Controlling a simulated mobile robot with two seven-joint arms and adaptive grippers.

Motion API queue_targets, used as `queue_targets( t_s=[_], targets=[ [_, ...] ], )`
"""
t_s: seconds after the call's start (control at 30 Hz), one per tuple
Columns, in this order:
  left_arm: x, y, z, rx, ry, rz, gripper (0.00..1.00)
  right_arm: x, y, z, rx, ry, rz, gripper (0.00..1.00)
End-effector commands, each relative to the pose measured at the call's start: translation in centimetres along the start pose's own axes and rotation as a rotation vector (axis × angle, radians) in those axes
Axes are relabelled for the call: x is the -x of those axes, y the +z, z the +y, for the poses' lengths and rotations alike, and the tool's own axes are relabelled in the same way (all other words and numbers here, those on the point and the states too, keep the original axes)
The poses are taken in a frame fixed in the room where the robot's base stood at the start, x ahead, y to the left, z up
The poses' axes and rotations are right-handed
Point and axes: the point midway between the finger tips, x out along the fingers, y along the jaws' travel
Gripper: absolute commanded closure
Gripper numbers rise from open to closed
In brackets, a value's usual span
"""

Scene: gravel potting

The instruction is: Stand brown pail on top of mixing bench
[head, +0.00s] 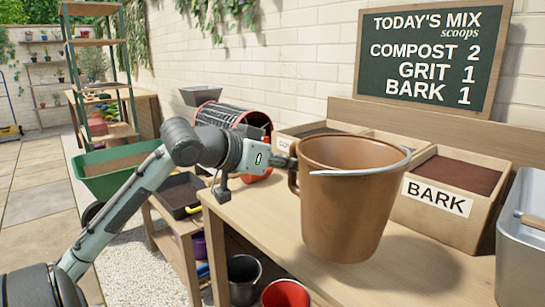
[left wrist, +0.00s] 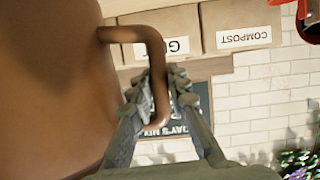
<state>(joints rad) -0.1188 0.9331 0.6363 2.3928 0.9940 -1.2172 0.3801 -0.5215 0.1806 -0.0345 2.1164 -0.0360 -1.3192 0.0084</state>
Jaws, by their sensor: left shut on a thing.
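The brown pail (head: 348,215) is upright over the front part of the wooden mixing bench (head: 240,207). A shadow lies on the bench top beside it; I cannot tell whether its base touches the wood. My left gripper (head: 286,163) comes in from the left and is shut on the pail's side handle (head: 293,180). In the left wrist view the pail (left wrist: 45,80) fills the left side, and the fingers (left wrist: 165,85) close around its curved handle (left wrist: 155,60). A thin metal bail rests across the pail's rim. My right gripper is not in view.
Labelled wooden bins stand at the back, including the bark bin (head: 450,195). A metal tub (head: 520,240) stands at the right end. A red-rimmed drum (head: 235,125) is behind my arm. Dark (head: 243,275) and red (head: 286,294) buckets sit below the bench.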

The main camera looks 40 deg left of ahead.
Motion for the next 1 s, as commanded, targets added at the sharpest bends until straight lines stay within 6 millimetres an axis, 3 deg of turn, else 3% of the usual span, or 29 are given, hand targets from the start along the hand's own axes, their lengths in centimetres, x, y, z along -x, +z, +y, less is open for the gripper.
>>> queue_targets(
  t_s=[0.23,0.43,0.7,0.93,0.97,1.0],
  targets=[
    [-3.4,0.1,0.4,0.003,0.001,0.012,1.00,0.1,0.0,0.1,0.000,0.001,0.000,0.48],
    [-4.2,0.7,0.5,0.003,0.001,0.011,1.00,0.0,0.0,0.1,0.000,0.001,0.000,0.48],
    [-5.3,3.7,0.3,0.005,0.001,0.009,1.00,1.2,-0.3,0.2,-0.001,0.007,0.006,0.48],
    [-5.5,4.0,0.2,0.001,0.000,0.009,1.00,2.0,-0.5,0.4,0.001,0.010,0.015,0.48],
    [-5.6,4.4,0.2,-0.002,-0.001,-0.001,0.83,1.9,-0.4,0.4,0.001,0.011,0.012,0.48],
    [-5.6,4.4,0.2,-0.002,-0.001,-0.001,0.79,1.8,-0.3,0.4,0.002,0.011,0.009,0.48]
  ],
)
